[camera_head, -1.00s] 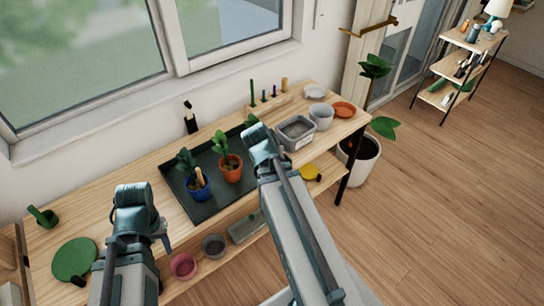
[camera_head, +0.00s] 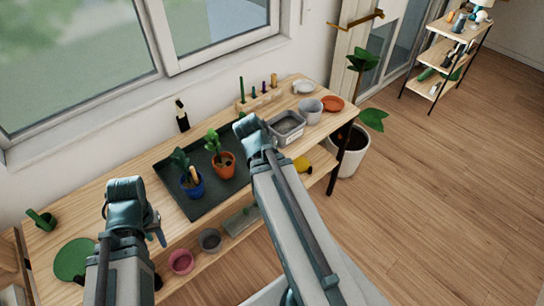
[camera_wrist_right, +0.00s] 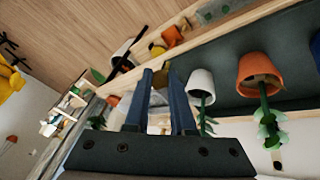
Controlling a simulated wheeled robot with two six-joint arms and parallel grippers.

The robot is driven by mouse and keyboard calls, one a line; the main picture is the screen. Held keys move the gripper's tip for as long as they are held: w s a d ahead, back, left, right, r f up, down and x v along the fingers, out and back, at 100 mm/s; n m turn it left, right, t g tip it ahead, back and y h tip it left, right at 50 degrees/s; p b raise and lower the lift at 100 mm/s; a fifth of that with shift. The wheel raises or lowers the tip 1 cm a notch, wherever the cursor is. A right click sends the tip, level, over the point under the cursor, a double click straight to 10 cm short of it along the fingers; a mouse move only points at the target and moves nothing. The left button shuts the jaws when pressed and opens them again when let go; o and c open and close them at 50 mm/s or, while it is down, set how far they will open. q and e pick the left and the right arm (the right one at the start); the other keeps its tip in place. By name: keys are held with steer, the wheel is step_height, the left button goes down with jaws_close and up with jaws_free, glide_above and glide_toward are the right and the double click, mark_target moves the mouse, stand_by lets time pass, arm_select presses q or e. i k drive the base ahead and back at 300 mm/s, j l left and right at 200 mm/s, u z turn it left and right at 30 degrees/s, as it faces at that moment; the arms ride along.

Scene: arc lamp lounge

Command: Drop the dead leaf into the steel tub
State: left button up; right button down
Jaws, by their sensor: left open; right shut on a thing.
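The steel tub (camera_head: 287,126) is a grey rectangular bin near the right end of the wooden bench in the head view. My right gripper (camera_wrist_right: 164,82) is shut on a small brownish piece (camera_wrist_right: 162,74), which looks like the dead leaf, between its fingertips in the right wrist view. In the head view my right wrist is just left of the tub and hides its own fingertips. A white pot (camera_wrist_right: 200,84) with a plant hangs upside down in the wrist picture, beside the fingers. My left gripper (camera_head: 157,232) is open and empty, over the bench's front left.
A dark tray (camera_head: 180,197) holds a blue pot (camera_head: 192,187) and an orange pot (camera_head: 223,166) with plants. A grey pot (camera_head: 311,110) and orange saucer (camera_head: 333,103) stand right of the tub. A rack (camera_head: 262,98) stands behind it. A lower shelf holds small pots.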

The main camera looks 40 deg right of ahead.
mark_target(311, 122)
steer(key=z, duration=1.55)
steer(key=i+l, duration=1.1)
steer(key=i, duration=0.15)
steer(key=u, duration=1.6)
